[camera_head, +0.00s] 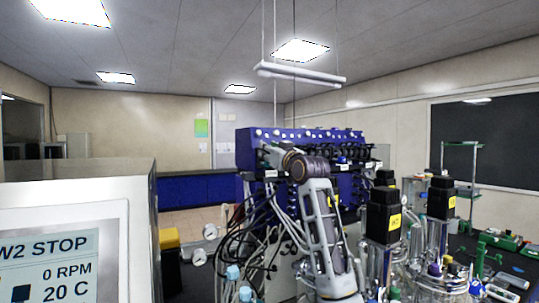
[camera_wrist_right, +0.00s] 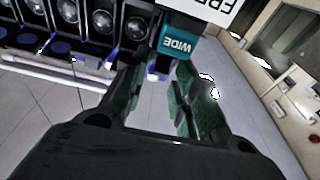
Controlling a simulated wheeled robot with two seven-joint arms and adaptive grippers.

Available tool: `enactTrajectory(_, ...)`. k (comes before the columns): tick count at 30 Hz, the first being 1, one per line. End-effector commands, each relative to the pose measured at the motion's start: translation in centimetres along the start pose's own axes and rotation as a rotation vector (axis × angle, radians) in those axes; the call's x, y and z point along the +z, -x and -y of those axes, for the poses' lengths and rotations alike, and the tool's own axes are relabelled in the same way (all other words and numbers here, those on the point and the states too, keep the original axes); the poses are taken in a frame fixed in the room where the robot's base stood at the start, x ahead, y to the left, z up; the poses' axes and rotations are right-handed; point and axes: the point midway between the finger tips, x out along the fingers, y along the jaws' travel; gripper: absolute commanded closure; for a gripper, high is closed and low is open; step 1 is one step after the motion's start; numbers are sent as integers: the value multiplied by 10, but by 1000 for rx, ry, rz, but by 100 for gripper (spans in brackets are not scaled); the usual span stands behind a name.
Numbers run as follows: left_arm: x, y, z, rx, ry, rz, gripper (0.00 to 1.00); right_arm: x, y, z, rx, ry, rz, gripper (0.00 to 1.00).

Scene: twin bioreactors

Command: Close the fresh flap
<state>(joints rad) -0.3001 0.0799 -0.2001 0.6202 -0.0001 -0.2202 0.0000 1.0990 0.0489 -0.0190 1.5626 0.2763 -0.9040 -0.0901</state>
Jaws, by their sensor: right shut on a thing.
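My right arm reaches up to the blue pump rack in the head view, with its right gripper (camera_head: 268,155) at the rack's left end. In the right wrist view, the green-padded fingers of this gripper (camera_wrist_right: 160,78) are shut on the fresh flap (camera_wrist_right: 180,44), a teal part marked WIDE. A white sign (camera_wrist_right: 200,8) with the cut-off letters FRE sits right above it, upside down. The fingertips partly hide the flap's end, and I cannot tell how far the flap is open. My left gripper is in neither view.
The blue rack (camera_head: 250,138) carries a row of black pump heads, seen in the wrist view (camera_wrist_right: 102,20). Hoses and cables (camera_head: 262,235) hang below it. Bioreactors with black motors (camera_head: 383,215) stand at right. A control screen (camera_head: 60,265) fills the lower left.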

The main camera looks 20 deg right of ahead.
Motion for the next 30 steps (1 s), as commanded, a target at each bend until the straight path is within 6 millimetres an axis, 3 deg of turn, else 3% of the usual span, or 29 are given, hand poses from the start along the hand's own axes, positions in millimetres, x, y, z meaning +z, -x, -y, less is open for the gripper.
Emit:
enactTrajectory(6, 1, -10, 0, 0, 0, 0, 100, 4, 1, 0, 1, 1, -50, 95)
enactTrajectory(17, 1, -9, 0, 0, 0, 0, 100, 3, 1, 0, 1, 0, -55, 96)
enactTrajectory(18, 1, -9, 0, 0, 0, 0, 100, 3, 1, 0, 1, 0, -55, 67)
enactTrajectory(30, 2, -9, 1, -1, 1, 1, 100, 2, 1, 0, 0, 0, -56, 64)
